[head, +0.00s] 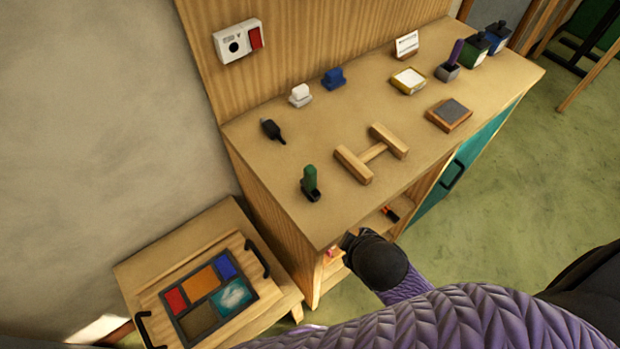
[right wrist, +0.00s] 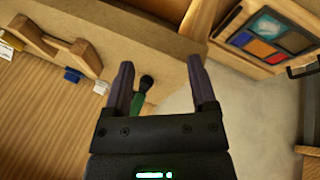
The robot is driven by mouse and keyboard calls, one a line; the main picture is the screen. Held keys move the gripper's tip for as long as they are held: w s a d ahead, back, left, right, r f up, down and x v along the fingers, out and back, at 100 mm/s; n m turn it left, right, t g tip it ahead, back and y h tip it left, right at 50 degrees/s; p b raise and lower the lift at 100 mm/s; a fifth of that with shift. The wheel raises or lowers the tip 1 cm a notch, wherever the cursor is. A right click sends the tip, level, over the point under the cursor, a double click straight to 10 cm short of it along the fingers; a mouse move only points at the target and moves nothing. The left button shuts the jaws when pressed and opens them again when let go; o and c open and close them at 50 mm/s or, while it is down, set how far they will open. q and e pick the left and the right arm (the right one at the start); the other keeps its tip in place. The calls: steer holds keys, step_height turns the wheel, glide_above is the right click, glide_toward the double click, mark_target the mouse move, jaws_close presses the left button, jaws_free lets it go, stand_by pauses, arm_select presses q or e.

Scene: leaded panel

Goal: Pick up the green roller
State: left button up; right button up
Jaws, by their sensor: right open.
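The green roller (head: 310,178) stands upright with its black lower end on the worktop (head: 245,160), near the worktop's left front corner in the head view. In the right wrist view the green roller (right wrist: 138,103) shows between the fingers, nearer the left finger and apart from it; its lower part is hidden by the gripper body. My right gripper (right wrist: 162,75) is open and empty. In the head view my right arm comes in from the lower right, its dark end at the worktop's front edge, with the fingers not clearly visible. My left gripper is not in view.
An H-shaped wooden rest (head: 372,153) stands right of the roller, a dark tool (head: 270,129) behind it. White (head: 299,95) and blue (head: 334,78) pieces stand farther back. A low table (head: 150,262) holds a coloured panel (head: 208,298). Open shelves lie below the worktop.

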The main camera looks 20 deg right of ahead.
steer(key=w+r+n+t, duration=0.3)
steer(key=w+r+n, duration=0.1)
steer(key=r+n, duration=0.15)
steer(key=n+t+y+p, duration=0.1)
steer(key=n+t+y, duration=0.35)
steer(key=n, duration=2.15)
glide_toward(305, 168)
steer(key=w+d+f, duration=0.1)
steer(key=w+d, duration=0.1)
steer(key=w, duration=0.1)
steer(key=shift+y, duration=0.45)
steer(key=w+a+f, duration=0.1)
steer(key=w, duration=0.1)
steer(key=w+a+f+b, duration=0.1)
steer(key=w+f, duration=0.1)
steer(key=w+a+f+b, duration=0.1)
steer(key=w, duration=0.1)
steer(key=shift+w+a+f, duration=0.35)
steer(key=shift+f, duration=0.05)
steer(key=shift+w+a, duration=0.1)
steer(key=shift+w, duration=0.2)
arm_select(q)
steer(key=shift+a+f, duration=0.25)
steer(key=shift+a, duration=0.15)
arm_select(e)
steer(key=c, duration=0.9)
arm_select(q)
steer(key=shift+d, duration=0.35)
arm_select(e)
jaws_close()
